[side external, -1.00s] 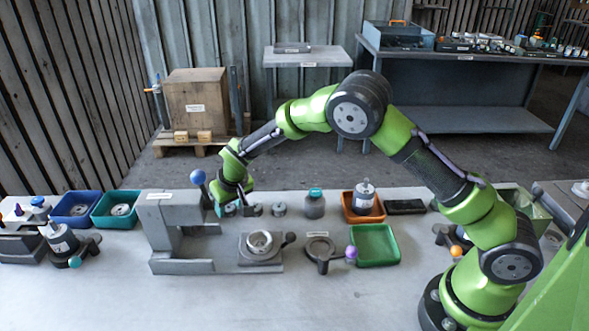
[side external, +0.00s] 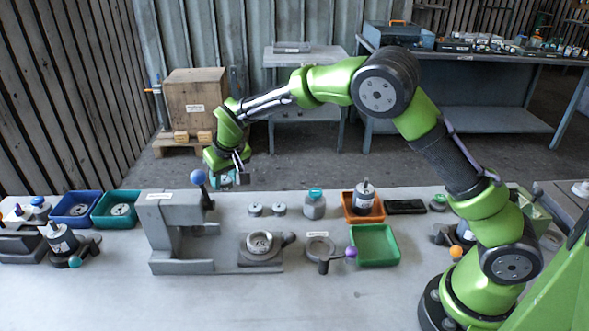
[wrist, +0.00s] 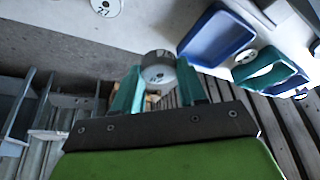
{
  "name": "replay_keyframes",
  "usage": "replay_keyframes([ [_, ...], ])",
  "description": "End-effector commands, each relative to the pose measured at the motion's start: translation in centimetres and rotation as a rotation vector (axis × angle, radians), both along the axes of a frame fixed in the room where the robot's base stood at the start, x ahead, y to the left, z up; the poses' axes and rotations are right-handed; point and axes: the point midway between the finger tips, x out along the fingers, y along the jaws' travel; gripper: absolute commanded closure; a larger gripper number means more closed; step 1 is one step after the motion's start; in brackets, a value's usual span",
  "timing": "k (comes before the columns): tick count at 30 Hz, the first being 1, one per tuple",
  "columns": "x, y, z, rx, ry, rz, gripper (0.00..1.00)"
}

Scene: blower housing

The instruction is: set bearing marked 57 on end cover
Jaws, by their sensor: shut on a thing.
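My gripper (side external: 234,178) is raised above the back edge of the bench, behind the grey press frame. It is shut on a grey bearing (side external: 243,178). In the wrist view the bearing (wrist: 157,67) sits between the teal fingertips (wrist: 158,76); I cannot read a mark on it. Two similar bearings stand on the bench, the left one (side external: 255,209) and the right one (side external: 279,209).
The grey press frame (side external: 162,232) with a blue-knobbed lever stands at centre left. Right of it are a ring holder (side external: 320,249) with a purple knob, an empty green tray (side external: 375,262) and an orange tray (side external: 348,214). The front of the bench is clear.

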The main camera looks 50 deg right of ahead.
Motion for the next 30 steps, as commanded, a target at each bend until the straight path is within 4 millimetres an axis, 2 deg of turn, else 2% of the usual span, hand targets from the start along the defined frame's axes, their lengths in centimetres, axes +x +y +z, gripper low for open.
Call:
replay_keyframes([
  [1,-0.2,0.2,0.7,0.0,-0.003,-0.004,0.91],
  [5,-1.9,1.1,1.4,0.0,0.001,-0.059,0.91],
  [12,-7.6,2.9,1.8,-0.002,0.0,-0.265,0.91],
  [21,-13.9,3.8,2.3,-0.001,-0.001,-0.503,0.91],
  [25,-15.4,3.9,2.4,-0.001,-0.001,-0.562,0.91],
  [30,-15.9,3.8,1.5,-0.002,0.0,-0.583,0.91],
])
